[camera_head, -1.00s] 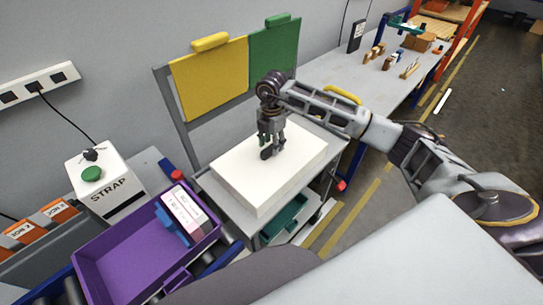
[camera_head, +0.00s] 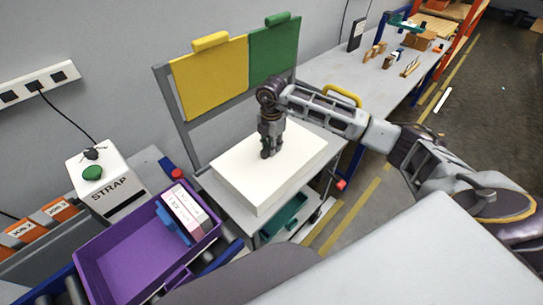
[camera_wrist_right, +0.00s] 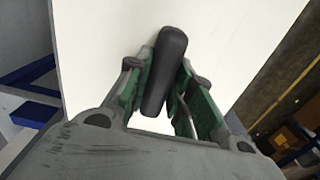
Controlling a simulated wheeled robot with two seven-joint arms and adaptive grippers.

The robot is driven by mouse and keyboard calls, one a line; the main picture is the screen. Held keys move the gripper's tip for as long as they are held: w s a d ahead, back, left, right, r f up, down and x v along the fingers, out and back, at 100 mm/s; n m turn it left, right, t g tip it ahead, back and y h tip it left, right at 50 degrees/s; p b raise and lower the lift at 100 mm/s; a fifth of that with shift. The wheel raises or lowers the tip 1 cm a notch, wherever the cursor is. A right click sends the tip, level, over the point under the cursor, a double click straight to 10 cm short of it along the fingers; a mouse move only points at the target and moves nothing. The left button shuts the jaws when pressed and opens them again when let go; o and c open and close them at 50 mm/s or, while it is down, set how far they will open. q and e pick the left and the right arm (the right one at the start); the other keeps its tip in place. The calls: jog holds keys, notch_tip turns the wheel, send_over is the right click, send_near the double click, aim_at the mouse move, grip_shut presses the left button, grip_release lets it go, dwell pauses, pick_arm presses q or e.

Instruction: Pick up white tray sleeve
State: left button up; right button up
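The white tray sleeve (camera_head: 236,180) is a large flat white block with a black handle on its top, resting on a grey cart. My right gripper (camera_head: 271,153) is over the middle of its top, pointing down. In the right wrist view the black handle (camera_wrist_right: 165,72) stands between the green-padded fingers (camera_wrist_right: 165,95), which are closed in on it from both sides. The white top (camera_wrist_right: 235,35) fills most of that view behind them. The sleeve looks level on the cart. My left gripper is not in view.
A yellow panel (camera_head: 209,80) and a green panel (camera_head: 274,52) stand behind the cart. A purple bin (camera_head: 125,252) holding a white-and-pink box (camera_head: 186,211) sits at lower left, near the STRAP machine (camera_head: 104,187). A long table (camera_head: 350,75) stands at the right rear.

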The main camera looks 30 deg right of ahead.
grip_shut()
jog(key=shift+r, duration=0.1)
jog(key=shift+r+b, duration=0.65)
jog(key=shift+r, duration=4.3)
jog(key=shift+s+f, duration=0.1)
